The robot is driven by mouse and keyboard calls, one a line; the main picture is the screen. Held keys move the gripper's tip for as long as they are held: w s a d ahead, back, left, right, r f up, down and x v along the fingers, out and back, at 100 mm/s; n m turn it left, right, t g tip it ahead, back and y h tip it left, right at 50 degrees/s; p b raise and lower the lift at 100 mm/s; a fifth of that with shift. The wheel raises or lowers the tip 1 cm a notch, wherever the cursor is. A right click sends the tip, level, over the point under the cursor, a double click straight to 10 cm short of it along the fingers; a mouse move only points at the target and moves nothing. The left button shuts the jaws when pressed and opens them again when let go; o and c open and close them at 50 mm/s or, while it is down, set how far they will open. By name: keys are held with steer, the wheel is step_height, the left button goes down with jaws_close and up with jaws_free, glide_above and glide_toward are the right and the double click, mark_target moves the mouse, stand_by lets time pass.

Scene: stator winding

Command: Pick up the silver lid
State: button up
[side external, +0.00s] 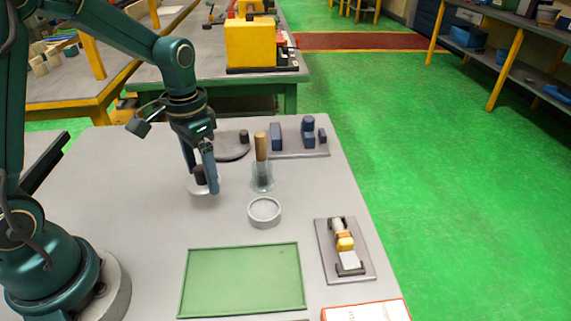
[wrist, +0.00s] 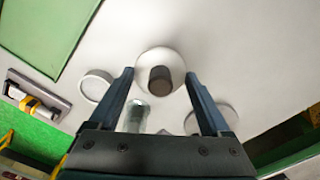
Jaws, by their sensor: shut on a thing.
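The silver lid (side external: 191,187) is a pale round disc with a dark knob (wrist: 160,79) on top. It is at the left-middle of the grey table in the side view, and its disc (wrist: 145,62) shows ahead of the fingers in the wrist view. The fingers hide part of the lid in the side view. I cannot tell whether the lid touches the table or hangs slightly above it.
A round silver dish (side external: 265,212) and a clear jar (side external: 262,182) with a wooden-handled tool stand right of the lid. A green tray (side external: 242,282) lies in front, and a fixture (side external: 345,251) at right.

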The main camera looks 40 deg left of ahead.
steer(key=s+a+r, duration=0.6)
steer(key=a, duration=0.2)
steer(key=w+d+f+m, duration=0.1)
steer(key=w+d+m, duration=0.1)
steer(key=d, duration=0.4)
steer(key=w+d+f+m, duration=0.1)
steer(key=w+d+m, duration=0.1)
steer(key=w+d, duration=0.3)
steer(key=w+d+m, duration=0.1)
steer(key=w+d, duration=0.2)
steer(key=d, duration=0.5)
steer(key=shift+w+f+m, duration=0.3)
steer(key=shift+f+m, duration=0.1)
steer(key=shift+s+d+f, duration=0.1)
steer(key=shift+d+f, duration=0.1)
steer(key=shift+f, duration=1.8)
steer(key=shift+f, duration=0.8)
